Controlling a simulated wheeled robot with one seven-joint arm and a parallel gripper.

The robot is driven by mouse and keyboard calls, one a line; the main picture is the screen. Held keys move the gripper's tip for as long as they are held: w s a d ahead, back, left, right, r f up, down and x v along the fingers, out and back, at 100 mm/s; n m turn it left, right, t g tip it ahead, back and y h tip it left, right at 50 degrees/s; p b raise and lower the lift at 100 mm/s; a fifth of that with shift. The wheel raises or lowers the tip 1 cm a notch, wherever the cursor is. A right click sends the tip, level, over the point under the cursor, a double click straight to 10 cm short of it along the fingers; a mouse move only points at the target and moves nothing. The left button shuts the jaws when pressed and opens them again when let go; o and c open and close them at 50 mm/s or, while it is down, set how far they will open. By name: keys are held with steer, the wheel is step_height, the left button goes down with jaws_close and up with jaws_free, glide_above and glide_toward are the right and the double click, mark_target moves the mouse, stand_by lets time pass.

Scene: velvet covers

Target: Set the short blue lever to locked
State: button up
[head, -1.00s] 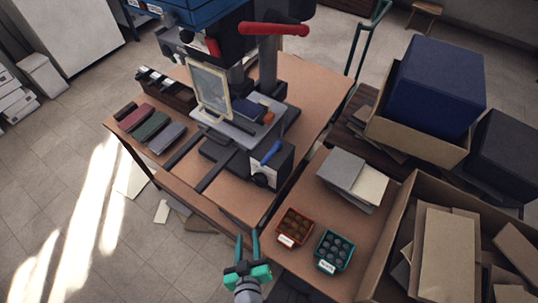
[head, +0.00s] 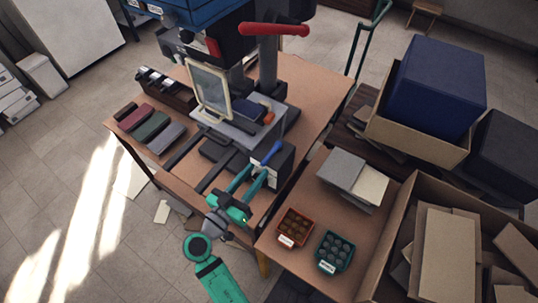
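The short blue lever (head: 269,153) stands on the side of a grey and black box (head: 279,172) at the near right corner of the press machine in the head view. It tilts up to the right. My gripper (head: 254,178) is teal, with its two fingers spread apart and pointing up toward the lever. The fingertips are close to the box's front face, just below the lever, and partly cover the face. I cannot tell whether they touch it. Nothing shows between the fingers.
The machine has a long red handle (head: 274,30) and a framed clear guard (head: 209,90). Folded cloth pieces (head: 150,127) lie on the table's left. Orange (head: 294,228) and teal (head: 334,251) trays and grey books (head: 343,168) sit on the right table. A cardboard box (head: 440,240) stands far right.

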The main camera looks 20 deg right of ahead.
mark_target(269, 154)
steer(key=x, duration=0.8)
steer(key=shift+w+d, duration=0.15)
steer(key=shift+d, duration=0.05)
jaws_close()
